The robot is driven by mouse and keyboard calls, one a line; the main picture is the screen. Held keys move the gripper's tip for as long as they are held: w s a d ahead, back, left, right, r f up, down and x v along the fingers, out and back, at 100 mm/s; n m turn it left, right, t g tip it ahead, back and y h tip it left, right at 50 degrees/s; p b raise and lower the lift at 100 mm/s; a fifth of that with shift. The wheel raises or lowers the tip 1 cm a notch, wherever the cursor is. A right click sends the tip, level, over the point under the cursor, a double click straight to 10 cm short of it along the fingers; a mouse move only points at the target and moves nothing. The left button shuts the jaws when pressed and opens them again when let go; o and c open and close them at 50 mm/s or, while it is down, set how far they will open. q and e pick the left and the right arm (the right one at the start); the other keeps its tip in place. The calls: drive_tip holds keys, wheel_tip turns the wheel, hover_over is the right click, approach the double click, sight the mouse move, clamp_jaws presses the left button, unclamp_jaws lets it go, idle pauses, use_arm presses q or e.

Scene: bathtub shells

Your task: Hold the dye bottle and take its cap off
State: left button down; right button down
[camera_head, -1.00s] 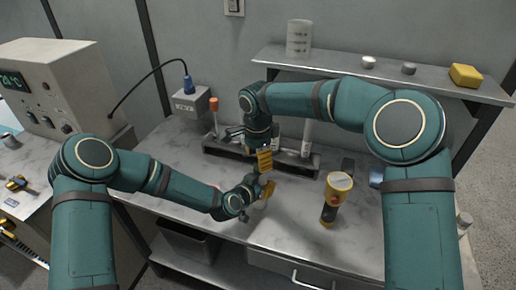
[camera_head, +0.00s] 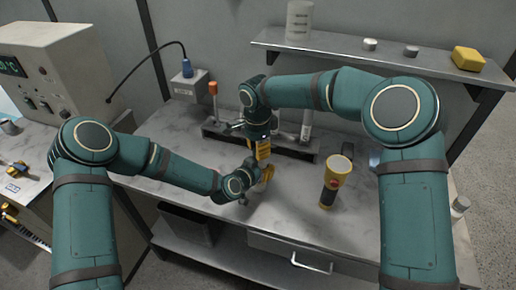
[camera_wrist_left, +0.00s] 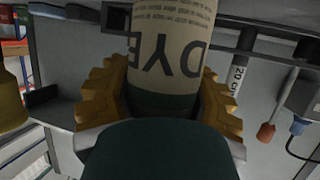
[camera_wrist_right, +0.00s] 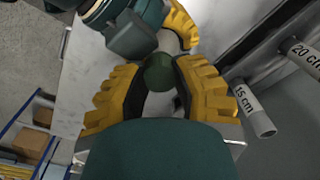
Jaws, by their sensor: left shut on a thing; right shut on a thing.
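The dye bottle (camera_wrist_left: 172,45) is cream with dark "DYE" lettering and a dark green band, close up in the left wrist view. My left gripper (camera_wrist_left: 160,100) is shut around it; in the head view this gripper (camera_head: 267,174) is above the bench, with the bottle mostly hidden. My right gripper (camera_head: 262,150) is just above the left one, pointing down. In the right wrist view a round dark green piece, seemingly the cap (camera_wrist_right: 159,73), lies between the right gripper's yellow fingers (camera_wrist_right: 158,88), which are shut on it. Whether it is apart from the bottle cannot be told.
A rack (camera_head: 293,147) with measuring tubes stands behind the grippers. A yellow-and-black torch (camera_head: 333,184) stands to their right on the bench. A grey box with a blue plug (camera_head: 187,87) is back left. A wall shelf (camera_head: 375,62) holds a beaker and a yellow block.

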drive_tip(key=n, duration=0.5)
drive_tip(key=shift+n, duration=0.4)
drive_tip(key=n, duration=0.7)
drive_tip(key=c, duration=0.8)
unclamp_jaws()
drive_tip(key=shift+r, duration=0.15)
